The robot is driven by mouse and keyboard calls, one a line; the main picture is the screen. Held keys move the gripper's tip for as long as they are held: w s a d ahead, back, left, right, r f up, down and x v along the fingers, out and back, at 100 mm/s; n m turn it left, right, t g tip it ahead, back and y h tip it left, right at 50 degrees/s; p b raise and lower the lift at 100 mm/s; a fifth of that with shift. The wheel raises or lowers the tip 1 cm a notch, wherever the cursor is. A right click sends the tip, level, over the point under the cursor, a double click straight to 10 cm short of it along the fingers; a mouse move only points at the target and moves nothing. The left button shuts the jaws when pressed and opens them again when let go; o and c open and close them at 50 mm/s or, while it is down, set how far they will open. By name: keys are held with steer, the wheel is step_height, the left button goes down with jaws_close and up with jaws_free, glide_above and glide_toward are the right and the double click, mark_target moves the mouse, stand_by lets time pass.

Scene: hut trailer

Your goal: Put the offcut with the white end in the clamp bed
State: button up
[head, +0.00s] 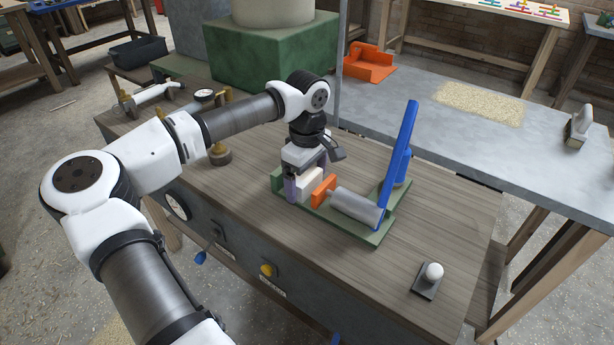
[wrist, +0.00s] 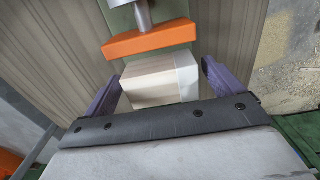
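The offcut (head: 309,183) is a pale wood block. In the wrist view its white end (wrist: 187,80) is on the right. It is between the green end stop (head: 277,180) and the orange jaw (head: 323,191), at the green clamp bed (head: 346,230); whether it rests on the bed is hard to see. My gripper (head: 305,178) points down with its purple fingers on either side of the offcut, close against it. It also shows in the wrist view (wrist: 160,78). The orange jaw stands apart from the offcut in the wrist view.
A grey cylinder (head: 355,207) backs the orange jaw. A tall blue lever (head: 397,155) rises at the clamp's right end. A white-knobbed switch (head: 430,278) stands at the front right of the wooden bench. An orange tray (head: 368,66) is on the grey table behind.

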mark_target(307, 176)
step_height(307, 176, up, 12)
steer(key=shift+r, duration=0.2)
stand_by(0.5)
